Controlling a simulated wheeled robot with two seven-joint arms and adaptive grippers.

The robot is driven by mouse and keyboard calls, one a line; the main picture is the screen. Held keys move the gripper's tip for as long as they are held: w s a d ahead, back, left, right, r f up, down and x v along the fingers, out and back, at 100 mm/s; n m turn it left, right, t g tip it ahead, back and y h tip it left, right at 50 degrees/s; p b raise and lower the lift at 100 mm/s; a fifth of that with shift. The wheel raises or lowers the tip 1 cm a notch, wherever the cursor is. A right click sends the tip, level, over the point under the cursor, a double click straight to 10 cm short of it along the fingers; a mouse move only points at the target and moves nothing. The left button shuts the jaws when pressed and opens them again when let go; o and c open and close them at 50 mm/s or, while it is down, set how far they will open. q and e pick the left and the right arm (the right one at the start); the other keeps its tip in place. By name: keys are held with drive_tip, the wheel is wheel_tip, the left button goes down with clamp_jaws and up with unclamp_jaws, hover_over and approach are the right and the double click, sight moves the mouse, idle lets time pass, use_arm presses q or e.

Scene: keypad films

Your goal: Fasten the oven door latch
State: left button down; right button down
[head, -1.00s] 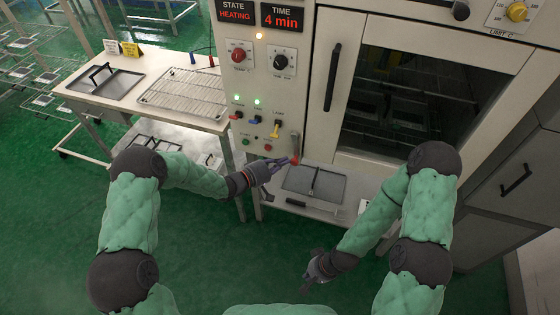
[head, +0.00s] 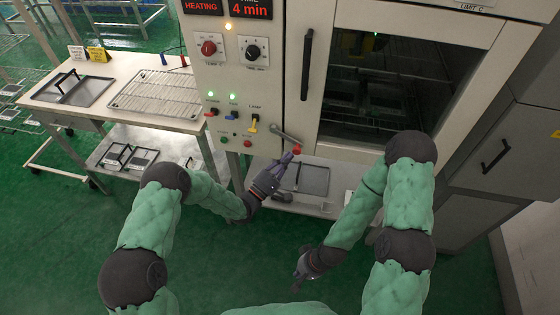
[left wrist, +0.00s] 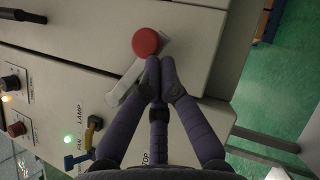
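The latch lever (head: 284,136) is a grey bar with a red knob (head: 297,150), mounted on the oven's front panel beside the lower left corner of the door (head: 325,146). It slants down to the right, its knob end toward the door. The door looks shut. In the left wrist view the red knob (left wrist: 146,42) and grey lever (left wrist: 124,84) lie just beyond my left fingertips (left wrist: 158,66). These fingers are together, close against the knob; contact is hard to tell. My left gripper (head: 287,158) is below the knob. My right gripper (head: 299,277) hangs low over the floor, away from the oven.
Switches and a yellow lamp lever (head: 253,125) sit left of the latch. A vertical door handle (head: 307,65) is above it. A low shelf with a tray (head: 304,178) is below. A table with a wire rack (head: 150,92) stands left. Open green floor lies in front.

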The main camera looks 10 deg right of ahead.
sight(296, 153)
use_arm(q)
drive_tip(key=shift+s+d+r+p, duration=0.15)
drive_tip(key=shift+d+r, duration=0.4)
drive_tip(key=shift+r, duration=0.1)
drive_tip(key=shift+s+d+r+p, duration=0.15)
drive_tip(key=shift+d+r, duration=0.4)
drive_tip(key=shift+r, duration=0.1)
drive_tip(key=shift+d+r, duration=0.25)
drive_tip(key=shift+r, duration=0.2)
use_arm(e)
drive_tip(key=shift+r, duration=0.45)
use_arm(q)
drive_tip(key=shift+s+r, duration=0.1)
use_arm(e)
drive_tip(key=shift+f, duration=0.1)
